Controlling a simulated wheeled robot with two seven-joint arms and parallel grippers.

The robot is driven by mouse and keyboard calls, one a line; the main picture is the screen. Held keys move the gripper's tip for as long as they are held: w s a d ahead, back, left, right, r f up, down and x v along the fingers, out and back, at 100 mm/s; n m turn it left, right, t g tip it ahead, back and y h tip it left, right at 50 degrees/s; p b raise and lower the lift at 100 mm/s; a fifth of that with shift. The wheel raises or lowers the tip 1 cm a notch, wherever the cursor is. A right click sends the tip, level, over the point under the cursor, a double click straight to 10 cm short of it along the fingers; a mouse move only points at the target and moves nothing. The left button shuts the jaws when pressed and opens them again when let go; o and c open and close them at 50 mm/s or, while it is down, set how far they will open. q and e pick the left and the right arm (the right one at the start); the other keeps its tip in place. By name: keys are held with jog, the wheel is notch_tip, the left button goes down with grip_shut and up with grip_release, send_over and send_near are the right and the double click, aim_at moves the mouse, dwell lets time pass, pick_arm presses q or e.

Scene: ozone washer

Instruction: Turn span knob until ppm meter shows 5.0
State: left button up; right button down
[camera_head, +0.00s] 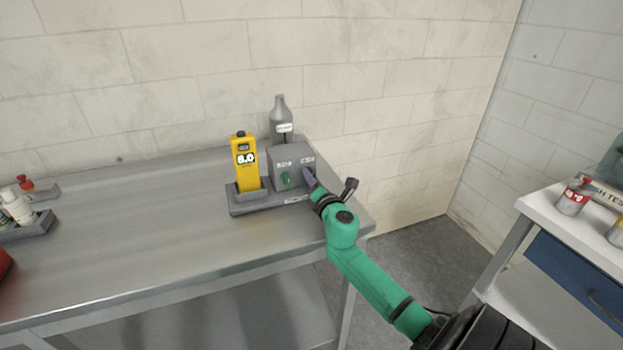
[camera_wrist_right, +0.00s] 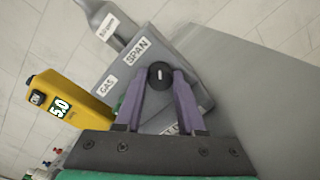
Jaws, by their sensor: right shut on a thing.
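The yellow ppm meter (camera_head: 245,172) stands upright in a grey holder and its display reads 5.0. It also shows in the right wrist view (camera_wrist_right: 88,107), again reading 5.0. The grey box (camera_head: 290,155) stands beside the meter. The black span knob (camera_wrist_right: 160,74), with a white mark, is on the box's face next to the SPAN label (camera_wrist_right: 137,50). My right gripper (camera_head: 309,178) is at the right side of the box's front. In the wrist view its purple fingers (camera_wrist_right: 160,82) are shut on the span knob, one on each side. My left gripper is out of view.
A green knob (camera_head: 288,178) sits left of my right gripper on the box. A grey bottle (camera_head: 280,115) stands behind the box. The metal table (camera_head: 150,230) is clear left of the meter; a tray with small bottles (camera_head: 18,207) lies at the far left.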

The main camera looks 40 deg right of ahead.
jog(key=c, duration=0.5)
grip_release()
jog(key=shift+s, duration=0.1)
jog(key=b+v, duration=0.1)
jog(key=v, duration=1.3)
jog(key=shift+s, duration=0.35)
jog(key=shift+a+f, duration=0.1)
